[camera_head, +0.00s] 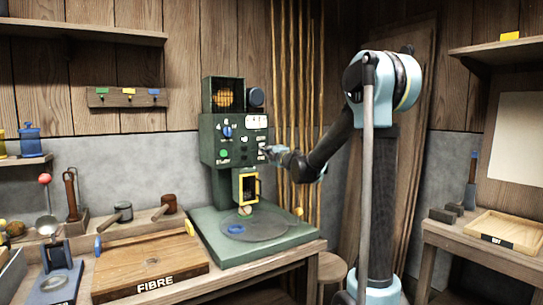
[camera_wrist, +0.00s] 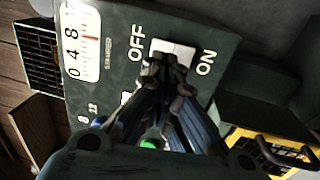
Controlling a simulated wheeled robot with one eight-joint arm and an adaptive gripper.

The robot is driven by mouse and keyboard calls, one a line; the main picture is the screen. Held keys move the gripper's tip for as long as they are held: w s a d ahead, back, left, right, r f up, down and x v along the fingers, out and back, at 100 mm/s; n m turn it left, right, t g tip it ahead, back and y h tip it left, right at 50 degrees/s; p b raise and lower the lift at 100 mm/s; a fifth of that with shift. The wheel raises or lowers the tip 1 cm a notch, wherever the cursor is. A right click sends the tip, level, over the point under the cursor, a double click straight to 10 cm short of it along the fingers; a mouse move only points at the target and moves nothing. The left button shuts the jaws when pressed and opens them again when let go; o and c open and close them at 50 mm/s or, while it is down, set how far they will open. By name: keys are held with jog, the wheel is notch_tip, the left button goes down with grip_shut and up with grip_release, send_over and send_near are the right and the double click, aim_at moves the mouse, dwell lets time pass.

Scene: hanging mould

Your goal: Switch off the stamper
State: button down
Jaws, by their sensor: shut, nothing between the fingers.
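The stamper (camera_head: 207,130) is a green machine standing on the bench in the head view, with dials, buttons and a gauge on its front panel. In the wrist view a white rocker switch (camera_wrist: 177,47) sits on the green panel between the printed words OFF and ON. My gripper (camera_head: 264,150) is at the right part of the panel. In the wrist view its closed fingertips (camera_wrist: 165,72) are in front of the switch and hide its lower part. I cannot tell whether they touch it, or which way the rocker is tipped. The gripper holds nothing.
The gauge (camera_wrist: 80,42) and a green button (camera_wrist: 148,143) are on the same panel. A yellow-framed guard (camera_head: 258,188) is below it, above a round plate (camera_head: 268,228). A wooden FIBRE board (camera_head: 150,265) lies left. A side table (camera_head: 470,238) stands right.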

jog(key=x, duration=0.2)
jog(key=shift+w+a+r, duration=0.1)
jog(key=shift+w+a, duration=0.1)
jog(key=shift+w, duration=0.1)
jog(key=shift+w+a+r, duration=0.15)
jog(key=shift+w, duration=0.1)
jog(key=shift+s, duration=0.1)
jog(key=r+v, duration=0.3)
jog(key=v, duration=1)
jog(key=shift+s+d, duration=0.25)
jog(key=shift+d, duration=0.1)
